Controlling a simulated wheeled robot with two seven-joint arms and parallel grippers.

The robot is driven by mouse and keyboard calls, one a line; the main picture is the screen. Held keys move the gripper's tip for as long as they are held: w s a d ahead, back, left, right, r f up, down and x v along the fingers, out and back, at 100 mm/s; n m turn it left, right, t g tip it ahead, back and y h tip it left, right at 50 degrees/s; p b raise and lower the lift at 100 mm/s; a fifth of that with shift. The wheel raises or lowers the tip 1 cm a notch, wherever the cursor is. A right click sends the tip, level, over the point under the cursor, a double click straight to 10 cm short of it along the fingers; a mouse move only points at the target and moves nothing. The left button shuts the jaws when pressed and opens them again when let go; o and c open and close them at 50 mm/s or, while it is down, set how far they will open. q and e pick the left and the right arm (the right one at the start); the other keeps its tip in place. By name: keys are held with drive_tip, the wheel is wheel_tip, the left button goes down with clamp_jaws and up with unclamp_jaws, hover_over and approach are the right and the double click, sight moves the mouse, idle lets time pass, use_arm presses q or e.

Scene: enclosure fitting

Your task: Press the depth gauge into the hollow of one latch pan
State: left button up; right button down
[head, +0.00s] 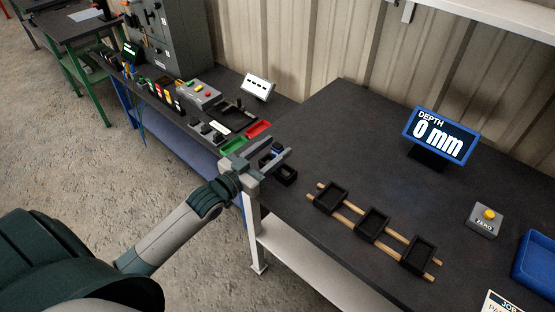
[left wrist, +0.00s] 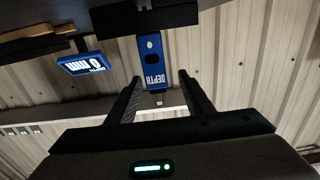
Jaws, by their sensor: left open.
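My left gripper (head: 283,147) is open at the left edge of the dark bench. The blue depth gauge (left wrist: 152,62), marked DEPTH, shows between and ahead of its parted fingers (left wrist: 159,76) in the left wrist view. I cannot tell whether either finger touches it. In the head view only a small blue part of the gauge (head: 277,151) shows between the fingers, by a black holder (head: 287,176). Three black, square latch pans (head: 331,198), (head: 372,222), (head: 418,254) sit in a slanting row on wooden rails, with open hollows facing up. My right gripper is not in view.
A blue-framed display (head: 440,136) reads DEPTH 0 mm. A grey ZERO box (head: 484,220) with a yellow button and a blue tray (head: 536,262) stand at right. A green bin (head: 233,146) and red bin (head: 258,129) lie beyond my gripper. The bench between pans and display is clear.

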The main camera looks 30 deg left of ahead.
use_arm(q)
drive_tip(key=shift+w+d+p, duration=0.2)
drive_tip(key=shift+w+p, duration=0.2)
drive_tip(key=shift+w, duration=0.15)
drive_tip(key=x, duration=0.1)
drive_tip(key=p+x, duration=0.1)
drive_tip(key=x, duration=0.1)
drive_tip(key=shift+s+d+f, duration=0.1)
drive_tip(key=shift+d+f, duration=0.05)
drive_tip(key=shift+f, duration=0.1)
drive_tip(key=shift+w+d+f+p, duration=0.15)
drive_tip(key=shift+w+p, duration=0.15)
drive_tip(key=shift+w, duration=0.3)
drive_tip(key=shift+c, duration=0.4)
clamp_jaws()
